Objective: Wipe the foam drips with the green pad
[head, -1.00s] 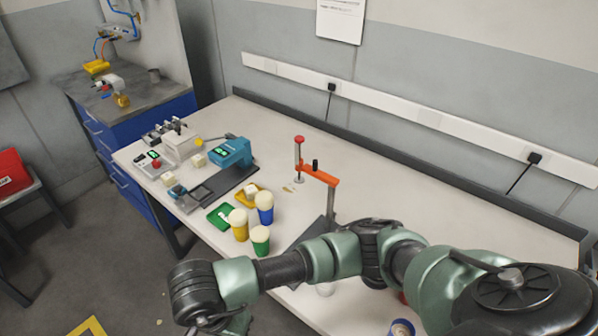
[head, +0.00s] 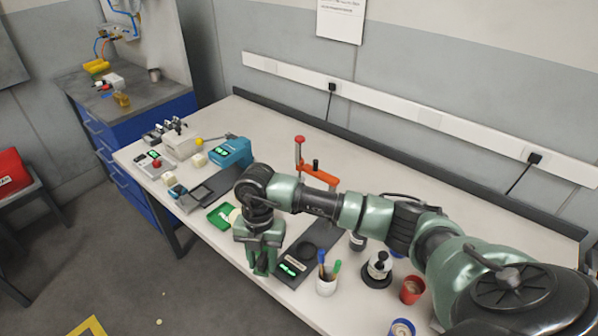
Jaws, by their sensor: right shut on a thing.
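My right gripper (head: 262,264) points down over the front part of the white bench (head: 430,222). No foam drips can be made out on the bench from here. My left gripper is not in view.
A dark scale with a lit display (head: 291,268) and a pen cup (head: 326,284) stand right of the gripper. A red cup (head: 411,291) and a blue-rimmed cup (head: 402,328) are farther right. An orange clamp (head: 318,175) stands behind my arm. The bench's back right is clear.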

